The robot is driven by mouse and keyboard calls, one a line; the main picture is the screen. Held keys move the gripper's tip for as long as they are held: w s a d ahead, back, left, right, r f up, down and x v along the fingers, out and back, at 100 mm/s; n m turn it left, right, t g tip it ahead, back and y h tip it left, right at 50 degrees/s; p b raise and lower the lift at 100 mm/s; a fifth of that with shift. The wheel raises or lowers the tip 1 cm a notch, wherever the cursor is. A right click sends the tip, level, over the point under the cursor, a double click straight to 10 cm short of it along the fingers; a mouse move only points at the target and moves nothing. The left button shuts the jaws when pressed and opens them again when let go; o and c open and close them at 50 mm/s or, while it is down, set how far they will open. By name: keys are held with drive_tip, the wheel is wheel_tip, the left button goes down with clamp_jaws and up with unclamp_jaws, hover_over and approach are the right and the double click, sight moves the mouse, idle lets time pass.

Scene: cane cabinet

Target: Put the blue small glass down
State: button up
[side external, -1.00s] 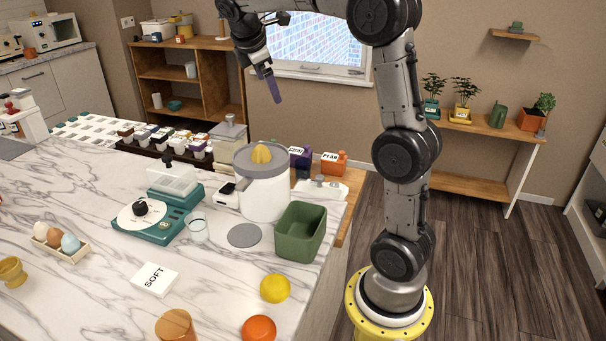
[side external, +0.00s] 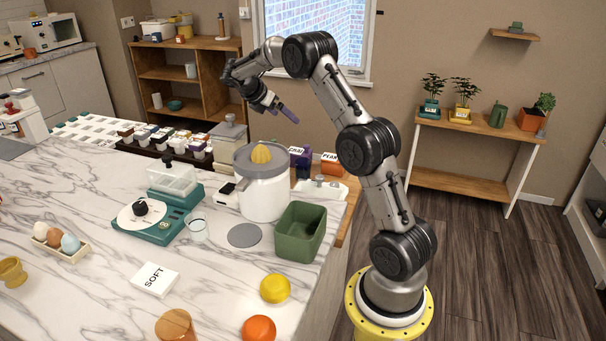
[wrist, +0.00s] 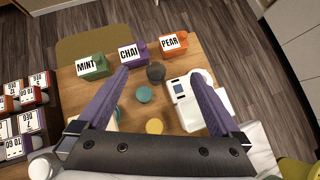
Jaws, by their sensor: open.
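A small clear glass with a faint bluish tint (side external: 197,229) stands upright on the marble counter, just right of the teal scale (side external: 150,227). It is the only glass that looks blue to me. My gripper (side external: 290,114) is high above the back of the counter, above and behind the white juicer (side external: 264,195), well away from the glass. In the wrist view my gripper (wrist: 160,75) has its two purple fingers wide apart with nothing held between them. I cannot make out the glass in the wrist view.
Below my gripper, a wooden surface holds boxes marked MINT (wrist: 93,67), CHAI (wrist: 132,54) and PEAR (wrist: 173,43), and a white device (wrist: 190,100). A green bin (side external: 300,231), yellow ball (side external: 275,289) and grey disc (side external: 244,236) are on the counter. Bare marble lies left of the SOFT card (side external: 154,279).

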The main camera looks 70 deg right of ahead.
approach(298, 168)
drive_tip(key=x, duration=0.7)
drive_tip(key=shift+s+d+f, duration=0.2)
drive_tip(key=shift+f, duration=0.05)
drive_tip(key=shift+x, duration=3.05)
drive_tip(key=shift+w+d, duration=0.1)
drive_tip(key=shift+w, duration=0.1)
clamp_jaws()
